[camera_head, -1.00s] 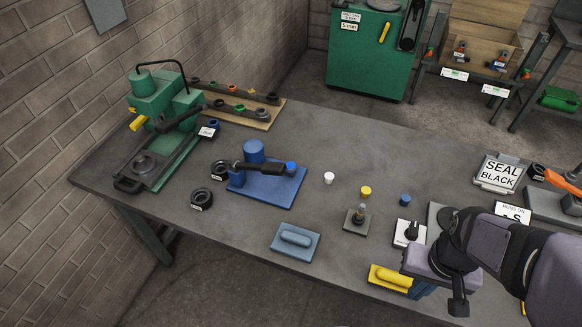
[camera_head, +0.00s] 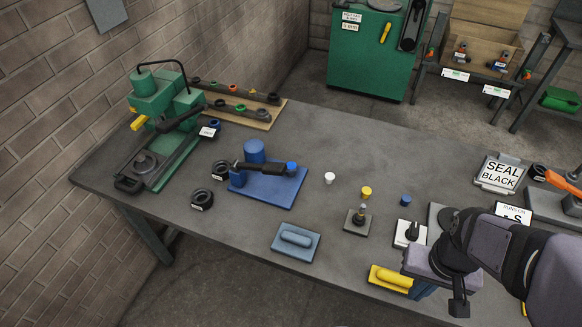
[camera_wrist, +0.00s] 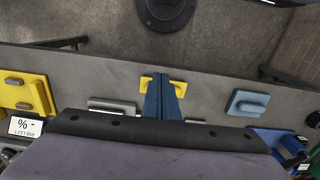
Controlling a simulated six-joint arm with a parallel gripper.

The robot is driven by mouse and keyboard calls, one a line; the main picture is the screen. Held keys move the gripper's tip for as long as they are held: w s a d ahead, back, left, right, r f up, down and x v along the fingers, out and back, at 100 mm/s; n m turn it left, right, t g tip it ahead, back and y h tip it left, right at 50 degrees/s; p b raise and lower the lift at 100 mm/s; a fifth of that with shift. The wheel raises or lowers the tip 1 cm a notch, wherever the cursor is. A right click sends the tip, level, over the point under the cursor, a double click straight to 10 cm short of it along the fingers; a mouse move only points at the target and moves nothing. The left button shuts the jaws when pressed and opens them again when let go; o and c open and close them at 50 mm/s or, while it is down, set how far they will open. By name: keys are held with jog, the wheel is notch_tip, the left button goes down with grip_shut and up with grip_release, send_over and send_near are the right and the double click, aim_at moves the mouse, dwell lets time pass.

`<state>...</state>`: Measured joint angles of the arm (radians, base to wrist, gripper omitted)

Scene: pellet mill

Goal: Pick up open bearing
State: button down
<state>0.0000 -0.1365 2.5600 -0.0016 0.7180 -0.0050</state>
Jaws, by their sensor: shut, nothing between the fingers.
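My gripper (camera_head: 421,291) is at the bench's front right, far from both rings. Its blue fingers (camera_wrist: 162,98) are together and empty in the wrist view, over or near a yellow block (camera_head: 390,279). Neither ring is recognisable in the wrist view.
A green press (camera_head: 162,120) stands at the back left, beside a wooden rack (camera_head: 258,120) of small rings. A blue-grey block (camera_head: 296,241), a post on a dark base (camera_head: 357,220) and small white, yellow and blue parts occupy the middle. A "SEAL BLACK" sign (camera_head: 499,173) stands right.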

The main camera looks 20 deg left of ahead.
jog(key=c, duration=2.4)
grip_release()
jog(key=shift+c, duration=0.2)
jog(key=o, duration=1.2)
